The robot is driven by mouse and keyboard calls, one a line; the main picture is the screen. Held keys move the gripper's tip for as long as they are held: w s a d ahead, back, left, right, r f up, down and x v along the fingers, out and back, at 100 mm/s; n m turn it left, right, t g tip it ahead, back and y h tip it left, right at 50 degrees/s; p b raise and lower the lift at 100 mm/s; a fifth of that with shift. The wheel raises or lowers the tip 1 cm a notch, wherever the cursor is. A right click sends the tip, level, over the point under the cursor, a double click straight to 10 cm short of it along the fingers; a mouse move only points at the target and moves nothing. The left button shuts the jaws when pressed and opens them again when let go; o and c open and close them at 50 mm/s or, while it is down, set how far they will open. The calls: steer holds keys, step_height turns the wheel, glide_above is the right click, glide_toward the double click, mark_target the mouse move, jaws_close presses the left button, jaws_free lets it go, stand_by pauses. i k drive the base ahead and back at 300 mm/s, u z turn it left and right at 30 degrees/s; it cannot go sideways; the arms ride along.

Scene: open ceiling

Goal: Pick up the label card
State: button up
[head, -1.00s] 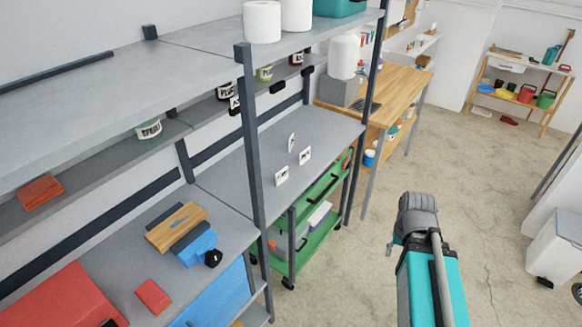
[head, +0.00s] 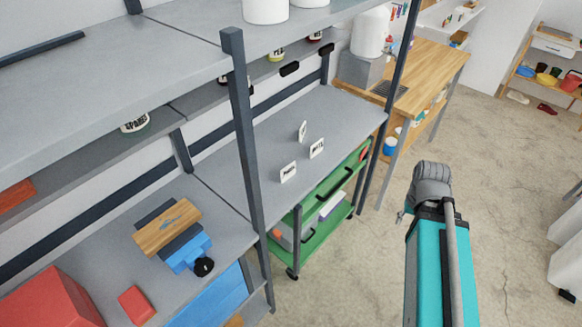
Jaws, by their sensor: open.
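Three small white label cards stand on the grey middle shelf (head: 345,115). The front one (head: 288,172) and the right one (head: 316,148) face me with dark lettering too small to read surely. The back one (head: 302,132) is turned almost edge-on. Which of them is the task's card I cannot tell. My teal arm with its grey joint is at the lower right, apart from the shelf and cards. My gripper's fingers do not show.
A dark shelf post (head: 244,135) stands left of the cards, and another (head: 387,120) right. An upper shelf (head: 110,75) overhangs. A green cart (head: 325,225) is below. A blue vise (head: 187,250) and red box (head: 50,300) are at left.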

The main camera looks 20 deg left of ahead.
mark_target(286, 173)
steer(key=u, duration=0.95)
